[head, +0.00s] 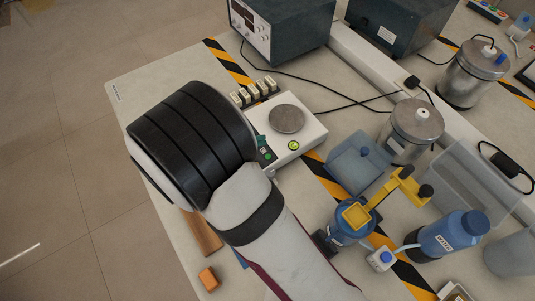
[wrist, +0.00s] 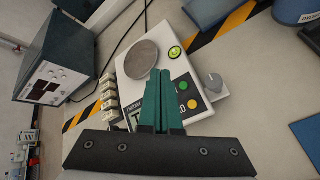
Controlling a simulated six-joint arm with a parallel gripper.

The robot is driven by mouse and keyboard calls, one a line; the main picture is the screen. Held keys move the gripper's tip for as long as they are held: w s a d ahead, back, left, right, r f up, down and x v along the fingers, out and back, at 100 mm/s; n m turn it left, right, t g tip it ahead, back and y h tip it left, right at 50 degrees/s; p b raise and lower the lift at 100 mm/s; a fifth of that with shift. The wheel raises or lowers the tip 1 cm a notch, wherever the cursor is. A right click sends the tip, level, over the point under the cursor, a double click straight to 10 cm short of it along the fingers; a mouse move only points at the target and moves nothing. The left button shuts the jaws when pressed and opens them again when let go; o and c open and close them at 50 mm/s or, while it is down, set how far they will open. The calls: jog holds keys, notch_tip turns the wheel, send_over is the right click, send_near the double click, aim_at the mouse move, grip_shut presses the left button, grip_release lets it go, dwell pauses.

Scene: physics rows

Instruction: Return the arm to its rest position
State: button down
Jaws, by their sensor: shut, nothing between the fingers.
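My gripper (wrist: 164,78) shows in the wrist view as two green fingers set close together, shut and empty. They stand in front of the white device with a round grey plate (wrist: 194,70). In the head view my white and black arm rises from the bottom edge and hides most of the gripper. The same white device (head: 308,132) lies just right of the arm's end there. I cannot tell the height of the fingertips over it.
Power-supply boxes (head: 285,25) stand at the back. Metal canisters (head: 414,130), a blue bottle (head: 452,236) and a clear bin (head: 470,184) crowd the right. A wooden block (head: 203,234) and orange block (head: 209,279) lie near the left edge.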

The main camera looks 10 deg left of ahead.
jog(key=s+d+r+m+g+y, duration=0.1)
jog(key=s+d+r+m+g, duration=0.35)
jog(key=d+m, duration=0.35)
jog(key=s+d+r+m+g, duration=0.3)
jog(key=s+d+m+g, duration=0.15)
jog(key=d, duration=0.55)
jog(key=s+a+r+m+y, duration=0.1)
jog(key=s+m+y, duration=0.7)
jog(key=s+m, duration=0.4)
jog(key=shift+r, duration=0.35)
jog(key=c, duration=1.5)
grip_release()
jog(key=shift+c, duration=0.2)
